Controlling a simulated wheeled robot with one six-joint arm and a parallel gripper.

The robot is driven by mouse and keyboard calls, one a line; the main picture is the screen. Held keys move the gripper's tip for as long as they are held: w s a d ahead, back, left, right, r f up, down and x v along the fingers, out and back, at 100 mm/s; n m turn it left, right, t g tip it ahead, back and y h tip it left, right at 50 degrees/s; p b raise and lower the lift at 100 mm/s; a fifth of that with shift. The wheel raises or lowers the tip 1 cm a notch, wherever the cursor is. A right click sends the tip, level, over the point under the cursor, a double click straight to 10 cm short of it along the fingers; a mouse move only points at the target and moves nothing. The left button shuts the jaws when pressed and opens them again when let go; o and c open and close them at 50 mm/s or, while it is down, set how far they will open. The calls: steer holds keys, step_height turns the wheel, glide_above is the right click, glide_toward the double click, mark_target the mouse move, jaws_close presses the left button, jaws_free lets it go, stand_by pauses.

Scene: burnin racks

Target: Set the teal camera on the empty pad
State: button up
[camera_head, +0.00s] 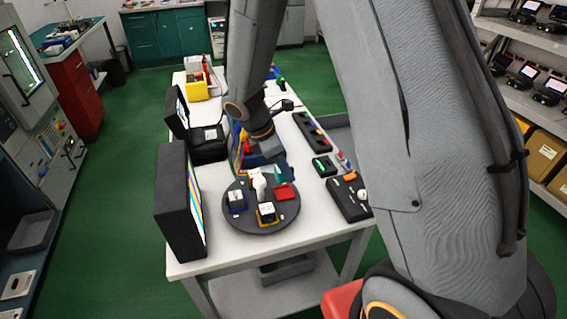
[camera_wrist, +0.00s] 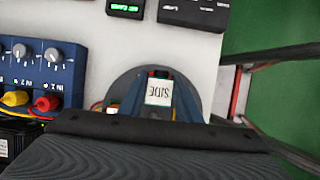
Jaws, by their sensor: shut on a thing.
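In the wrist view, the blue fingers of my gripper (camera_wrist: 158,100) are shut on a small block with a white top label reading SIDE, which I take for the teal camera (camera_wrist: 158,92); its body colour is mostly hidden. In the head view my gripper (camera_head: 268,157) is over the far side of a dark round turntable (camera_head: 237,220). A red pad (camera_head: 285,191) at its right looks bare. A teal upright piece (camera_head: 281,174) shows just behind that pad; I cannot tell whether it is held. A blue unit (camera_head: 236,201) and a yellow unit (camera_head: 266,214) carry white-topped blocks.
A white post (camera_head: 260,186) rises mid-turntable. Two black monitors (camera_head: 180,205) stand along the table's left. A black control box (camera_head: 349,198) and a small green display (camera_head: 324,166) lie at the right. A blue knob box (camera_wrist: 42,72) is left in the wrist view.

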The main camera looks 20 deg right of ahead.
steer(key=shift+f+b, duration=2.1)
steer(key=shift+f, duration=0.35)
steer(key=shift+d+p, duration=0.2)
steer(key=shift+p, duration=0.25)
steer(key=shift+f+b, duration=0.35)
steer(key=shift+f, duration=0.3)
steer(key=o, duration=1.2)
steer(key=shift+b+v, duration=0.65)
steer(key=shift+v, duration=3.3)
